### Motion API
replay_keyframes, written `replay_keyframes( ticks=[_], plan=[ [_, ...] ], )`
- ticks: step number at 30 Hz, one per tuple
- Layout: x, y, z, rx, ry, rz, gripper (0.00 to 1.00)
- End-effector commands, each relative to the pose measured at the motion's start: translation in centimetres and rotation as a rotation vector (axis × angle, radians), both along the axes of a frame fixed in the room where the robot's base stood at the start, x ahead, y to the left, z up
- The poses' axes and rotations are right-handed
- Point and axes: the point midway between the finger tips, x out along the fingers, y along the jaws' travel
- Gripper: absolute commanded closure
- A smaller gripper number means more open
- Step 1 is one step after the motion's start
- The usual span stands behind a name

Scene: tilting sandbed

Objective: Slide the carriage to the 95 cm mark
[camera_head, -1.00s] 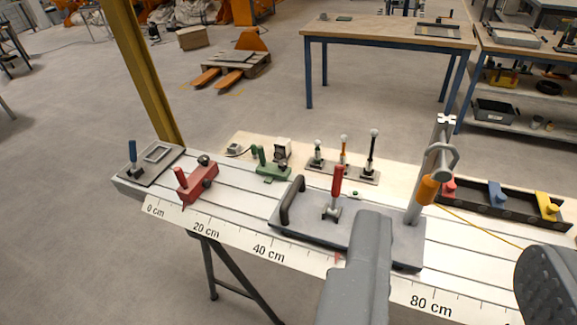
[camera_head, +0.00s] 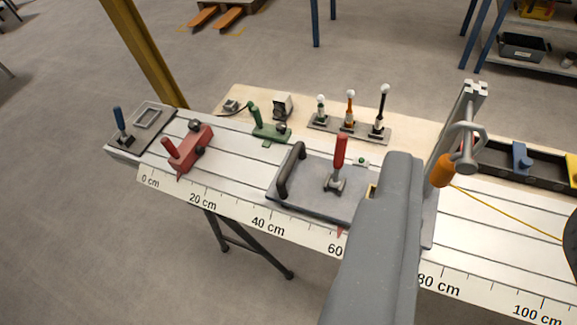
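The carriage (camera_head: 318,182) is a grey plate on the slotted bed, with a black bar handle (camera_head: 290,172) at its left and a red-handled lever clamp (camera_head: 339,160) in its middle. Its red pointer (camera_head: 340,232) is near the 60 cm label on the white scale (camera_head: 290,229). The 80 cm and 100 cm labels show farther right. My gripper (camera_head: 486,195) looks open, its grey left finger in front of the carriage's right part and a dark piece of the other at the right edge. Whether it touches the carriage is hidden.
A red block (camera_head: 188,150) sits on the bed's left. A black tray (camera_head: 548,163) lies behind. The bed right of the post looks mostly clear.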

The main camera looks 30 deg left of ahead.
Motion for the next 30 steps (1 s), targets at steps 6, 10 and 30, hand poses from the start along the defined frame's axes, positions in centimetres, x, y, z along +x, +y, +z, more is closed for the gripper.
replay_keyframes(
  ticks=[6, 10, 30],
  plan=[
    [6.6, 2.5, -1.5, -0.018, 0.133, -0.008, 0.59],
    [9.8, 4.3, -3.0, -0.030, 0.207, -0.015, 0.59],
    [21.9, 15.4, -15.5, -0.105, 0.559, -0.055, 0.59]
  ],
)
